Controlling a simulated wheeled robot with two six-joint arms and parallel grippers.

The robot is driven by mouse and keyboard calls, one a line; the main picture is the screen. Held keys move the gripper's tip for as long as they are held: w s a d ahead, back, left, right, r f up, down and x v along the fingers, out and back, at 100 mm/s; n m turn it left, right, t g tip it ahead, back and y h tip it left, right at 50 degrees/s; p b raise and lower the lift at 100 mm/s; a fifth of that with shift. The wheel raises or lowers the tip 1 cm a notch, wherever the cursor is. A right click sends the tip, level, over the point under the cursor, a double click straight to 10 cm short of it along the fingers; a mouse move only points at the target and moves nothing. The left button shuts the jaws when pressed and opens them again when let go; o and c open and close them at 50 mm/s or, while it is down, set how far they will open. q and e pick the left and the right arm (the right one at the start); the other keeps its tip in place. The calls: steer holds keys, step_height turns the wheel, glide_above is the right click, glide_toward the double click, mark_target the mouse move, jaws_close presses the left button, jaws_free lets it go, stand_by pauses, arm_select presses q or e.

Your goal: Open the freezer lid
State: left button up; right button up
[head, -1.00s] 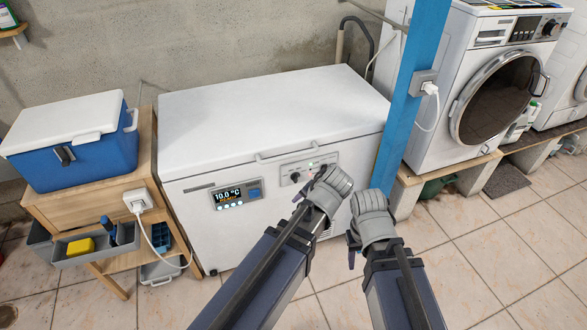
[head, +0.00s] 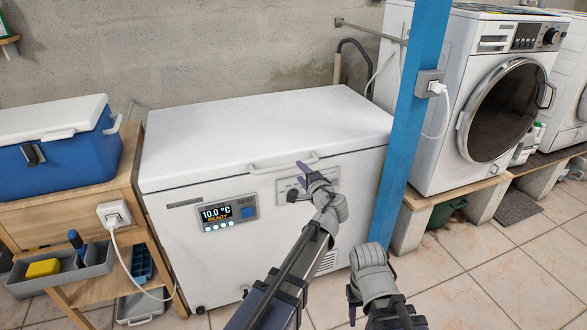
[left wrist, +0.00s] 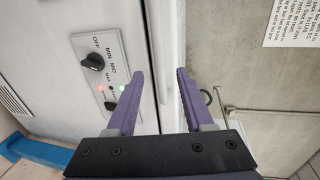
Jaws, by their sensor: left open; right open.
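A white chest freezer (head: 205,260) stands against the wall with its lid (head: 260,125) shut. A handle (head: 283,163) sits at the lid's front edge, and a display on the front reads 10.0 °C. My left gripper (head: 303,178) is open in front of the freezer's control panel, just below and right of the handle. In the left wrist view its purple fingers (left wrist: 160,95) are apart and empty, with the panel and dial (left wrist: 92,62) to the left and the lid seam between them. My right gripper (head: 352,305) hangs lower, in front of the freezer's right side.
A blue post (head: 408,130) with a socket stands right of the freezer. A washing machine (head: 440,110) is beyond it. A wooden stand with a blue cooler (head: 62,155) and a grey tray is at the left. Tiled floor (head: 470,280) is clear at the right.

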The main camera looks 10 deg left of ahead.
mark_target(294, 166)
arm_select(q)
steer(key=b+x, duration=0.1)
steer(key=x, duration=0.6)
steer(key=shift+w+a+f, duration=0.1)
steer(key=shift+w+a, duration=0.1)
steer(key=shift+w, duration=0.05)
jaws_close()
steer(key=shift+s, duration=0.1)
stand_by(1.0)
